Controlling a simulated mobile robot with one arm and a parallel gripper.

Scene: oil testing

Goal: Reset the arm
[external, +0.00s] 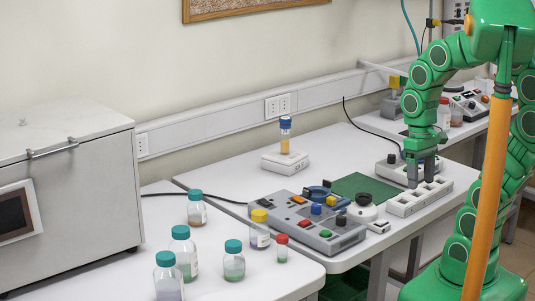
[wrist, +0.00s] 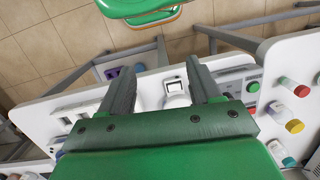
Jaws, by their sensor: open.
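My green arm reaches down from the upper right in the external view. My gripper (external: 421,181) points downward with its two dark fingers apart and nothing visible between them. It is over or close to the white block with square slots (external: 405,207) at the right side of the middle table; I cannot tell whether it touches the block. In the wrist view my gripper (wrist: 162,72) shows two spread grey fingers. A small white device with a square top (wrist: 175,86) shows beyond the gap between them.
A grey console with coloured buttons (external: 303,229) and a green mat (external: 362,187) are left of my gripper. A blue-capped vial (external: 285,135) stands on a white base behind. Several capped bottles, one teal-capped (external: 182,250), stand at front left. A grey box-shaped machine (external: 85,175) is far left.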

